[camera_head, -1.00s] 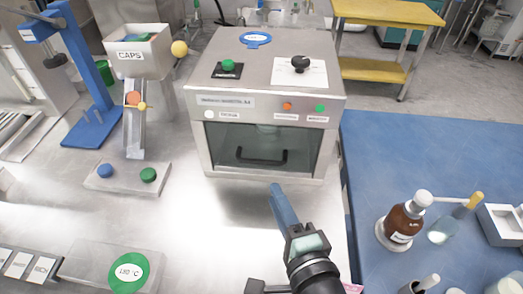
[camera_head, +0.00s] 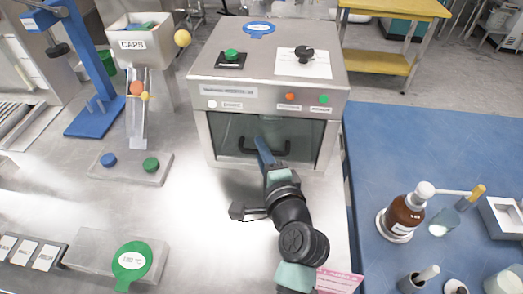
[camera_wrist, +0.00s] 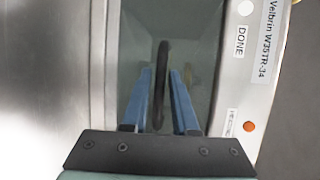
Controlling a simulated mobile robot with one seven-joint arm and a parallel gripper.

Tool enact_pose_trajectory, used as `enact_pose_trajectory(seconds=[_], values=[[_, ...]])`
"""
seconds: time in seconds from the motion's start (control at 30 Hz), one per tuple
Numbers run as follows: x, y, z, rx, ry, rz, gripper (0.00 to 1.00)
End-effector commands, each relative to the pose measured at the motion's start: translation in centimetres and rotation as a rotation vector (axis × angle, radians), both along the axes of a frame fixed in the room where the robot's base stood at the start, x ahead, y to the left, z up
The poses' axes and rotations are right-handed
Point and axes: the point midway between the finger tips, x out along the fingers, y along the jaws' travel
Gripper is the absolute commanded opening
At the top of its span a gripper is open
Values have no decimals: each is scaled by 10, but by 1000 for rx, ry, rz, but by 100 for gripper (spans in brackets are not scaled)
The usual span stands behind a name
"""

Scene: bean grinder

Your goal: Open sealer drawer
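The sealer is a metal box (camera_head: 222,75) on the steel bench in the head view. Its front has a dark glass drawer (camera_head: 225,131), which looks closed, with a black bar handle (camera_head: 246,150). My gripper (camera_head: 261,141) has blue fingers and reaches to this handle. In the wrist view, my gripper (camera_wrist: 161,72) is open, with one finger on each side of the handle (camera_wrist: 161,62). Gaps show between the handle and both fingers. The drawer glass (camera_wrist: 198,40) lies behind them. The fingers partly hide the handle in the head view.
Left of the sealer stand a CAPS bin (camera_head: 140,55) with a chute and a base with blue and green buttons (camera_head: 128,168). A blue table (camera_head: 450,140) with a brown bottle (camera_head: 404,214) is at the right. The bench between the button base and my arm is clear.

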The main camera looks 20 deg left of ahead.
Motion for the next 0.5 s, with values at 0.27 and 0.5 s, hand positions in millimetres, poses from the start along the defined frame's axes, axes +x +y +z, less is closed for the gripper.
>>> enact_pose_trajectory(seconds=[0.27, 0.5], values=[[0, 0, 0, 0, 0, 0, 0], [0, 0, 0, 0, 0, 0, 0]])
